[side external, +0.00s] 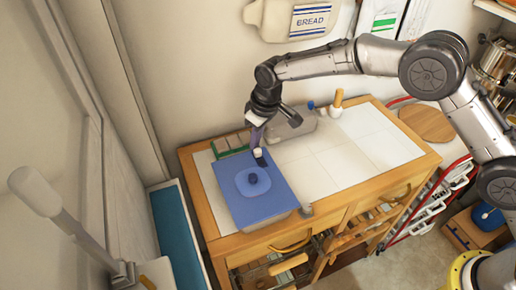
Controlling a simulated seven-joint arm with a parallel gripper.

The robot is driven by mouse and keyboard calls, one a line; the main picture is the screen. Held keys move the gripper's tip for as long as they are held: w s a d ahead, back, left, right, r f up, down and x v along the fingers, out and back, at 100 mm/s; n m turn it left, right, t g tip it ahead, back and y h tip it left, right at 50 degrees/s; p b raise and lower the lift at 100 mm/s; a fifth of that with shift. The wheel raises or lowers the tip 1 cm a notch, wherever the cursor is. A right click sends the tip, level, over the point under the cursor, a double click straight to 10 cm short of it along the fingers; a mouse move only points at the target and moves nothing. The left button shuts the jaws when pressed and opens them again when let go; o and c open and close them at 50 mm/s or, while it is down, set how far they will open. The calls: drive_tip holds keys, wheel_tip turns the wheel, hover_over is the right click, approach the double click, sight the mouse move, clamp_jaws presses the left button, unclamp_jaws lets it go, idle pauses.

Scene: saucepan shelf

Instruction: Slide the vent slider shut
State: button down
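My gripper (256,141) points down just above this small piece. I cannot tell whether it touches it. The fingers are small and seen edge-on, so their opening is unclear. The slider's track and position cannot be made out.
A grey box (290,128) stands behind my gripper, near a wooden-handled item (337,103). A green item (231,146) lies at the worktop's back left. The white tiled top (345,160) is clear to the right. A round wooden board (426,123) lies beyond the right edge.

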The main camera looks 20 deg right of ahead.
sight(258, 149)
idle(0.3)
drive_tip(key=shift+s, duration=1.3)
drive_tip(key=shift+w, duration=0.4)
drive_tip(key=shift+r, duration=0.1)
drive_tip(key=shift+r, duration=3.45)
